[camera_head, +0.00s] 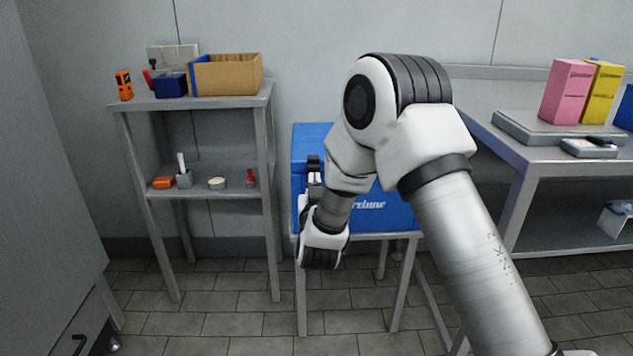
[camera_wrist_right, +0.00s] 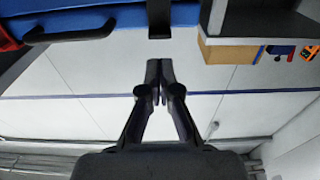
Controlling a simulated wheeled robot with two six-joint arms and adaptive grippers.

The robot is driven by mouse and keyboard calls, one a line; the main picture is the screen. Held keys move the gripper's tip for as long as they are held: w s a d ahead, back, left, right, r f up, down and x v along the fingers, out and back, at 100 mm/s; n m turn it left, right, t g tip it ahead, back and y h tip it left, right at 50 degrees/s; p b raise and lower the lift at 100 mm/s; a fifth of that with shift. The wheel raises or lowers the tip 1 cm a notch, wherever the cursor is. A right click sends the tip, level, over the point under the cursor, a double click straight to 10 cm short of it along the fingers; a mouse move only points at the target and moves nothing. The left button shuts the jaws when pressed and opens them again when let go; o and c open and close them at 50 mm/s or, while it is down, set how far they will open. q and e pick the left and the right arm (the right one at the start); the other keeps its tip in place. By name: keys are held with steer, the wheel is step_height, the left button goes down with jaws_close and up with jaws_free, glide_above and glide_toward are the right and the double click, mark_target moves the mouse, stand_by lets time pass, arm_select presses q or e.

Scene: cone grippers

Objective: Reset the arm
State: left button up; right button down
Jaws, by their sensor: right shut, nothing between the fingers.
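My right arm reaches in from the lower right in the head view and bends down at the elbow. Its gripper (camera_head: 314,168) is small and partly hidden by the wrist, in front of the left part of the blue box (camera_head: 375,215). In the right wrist view the two black fingertips (camera_wrist_right: 160,72) meet, with nothing between them. A blue surface (camera_wrist_right: 100,18) with a dark handle crosses the top of that view, clear of the fingertips. My left gripper is not in view.
The blue box stands on a grey stand. A metal shelf (camera_head: 200,103) at left holds a cardboard box (camera_head: 228,76) and small items. A workbench (camera_head: 570,155) at right carries pink (camera_head: 567,92) and yellow (camera_head: 602,92) boxes. The tiled floor between is clear.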

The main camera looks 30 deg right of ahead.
steer(key=r+p+v, duration=0.1)
steer(key=v, duration=0.8)
steer(key=s+a+f+n+g+y, duration=0.15)
steer(key=s+f+g+y, duration=0.35)
steer(key=f, duration=0.9)
steer(key=s+f+n+g, duration=0.2)
steer(key=s+f, duration=0.4)
steer(key=f, duration=0.8)
steer(key=s+a+f+n+g+y, duration=0.1)
steer(key=s+a+f+g+y, duration=0.3)
steer(key=s, duration=0.6)
steer(key=s+a+f+n+g+y, duration=0.1)
steer(key=s+a+f+g, duration=0.4)
steer(key=s, duration=0.5)
step_height(320, 180, up, 28)
steer(key=d+p, duration=0.1)
steer(key=p, duration=2.8)
steer(key=shift+w+d, duration=0.15)
steer(key=shift+w, duration=0.05)
